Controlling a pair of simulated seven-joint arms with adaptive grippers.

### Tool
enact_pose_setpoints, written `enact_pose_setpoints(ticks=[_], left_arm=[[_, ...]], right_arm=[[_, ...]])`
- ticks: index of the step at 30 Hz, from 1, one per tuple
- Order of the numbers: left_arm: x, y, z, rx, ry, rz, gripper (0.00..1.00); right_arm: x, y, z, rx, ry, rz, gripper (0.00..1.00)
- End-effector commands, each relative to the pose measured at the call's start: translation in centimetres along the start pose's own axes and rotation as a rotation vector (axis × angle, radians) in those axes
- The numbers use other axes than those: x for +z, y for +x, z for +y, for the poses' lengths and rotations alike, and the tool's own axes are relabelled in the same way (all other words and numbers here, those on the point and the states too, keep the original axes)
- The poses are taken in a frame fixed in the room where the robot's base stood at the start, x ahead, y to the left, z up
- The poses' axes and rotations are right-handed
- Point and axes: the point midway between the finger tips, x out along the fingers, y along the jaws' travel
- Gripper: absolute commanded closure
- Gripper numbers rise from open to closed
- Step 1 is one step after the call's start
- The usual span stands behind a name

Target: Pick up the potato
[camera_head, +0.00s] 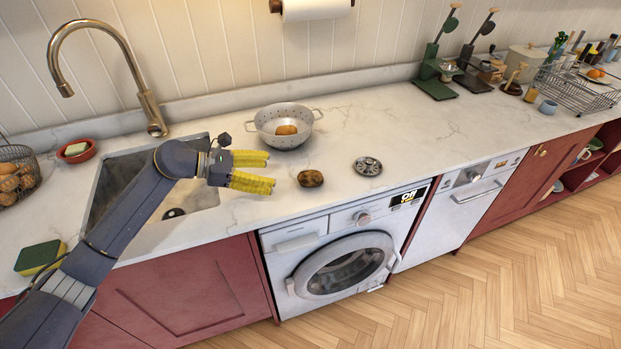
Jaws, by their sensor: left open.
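A brown potato (310,178) lies on the white marble counter (340,110), near its front edge above the washing machine. My left gripper (272,171) has yellow fingers. It is open and empty, just left of the potato and apart from it, with its fingers pointing right towards it. Another potato-like, orange-brown item (286,129) sits in a grey colander (270,140) behind and to the left of the lone potato. My right gripper is not in view.
A round metal drain strainer (367,166) lies right of the potato. The sink (110,178) and tap (153,112) are at left, near a wire basket of potatoes (14,178), a sponge (40,257) and a red dish (76,151). Counter space right of the strainer is clear.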

Motion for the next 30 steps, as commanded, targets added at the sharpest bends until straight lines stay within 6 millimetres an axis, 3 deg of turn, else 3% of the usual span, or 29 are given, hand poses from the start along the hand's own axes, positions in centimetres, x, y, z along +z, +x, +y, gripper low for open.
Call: enact_pose_setpoints(ticks=[6, 12, 23, 30], left_arm=[[0.1, 4.1, -0.1, -0.002, -0.003, -0.003, 0.27], [0.1, 6.8, 0.0, 0.0, -0.003, -0.003, 0.27], [0.1, 8.6, 0.0, 0.001, -0.003, -0.003, 0.27], [0.2, 11.3, -0.1, 0.0, -0.004, -0.004, 0.27]], right_arm=[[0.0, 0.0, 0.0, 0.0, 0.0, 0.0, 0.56], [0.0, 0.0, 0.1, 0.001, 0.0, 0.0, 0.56], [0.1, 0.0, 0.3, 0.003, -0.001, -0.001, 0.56], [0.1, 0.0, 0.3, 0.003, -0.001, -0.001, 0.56]])
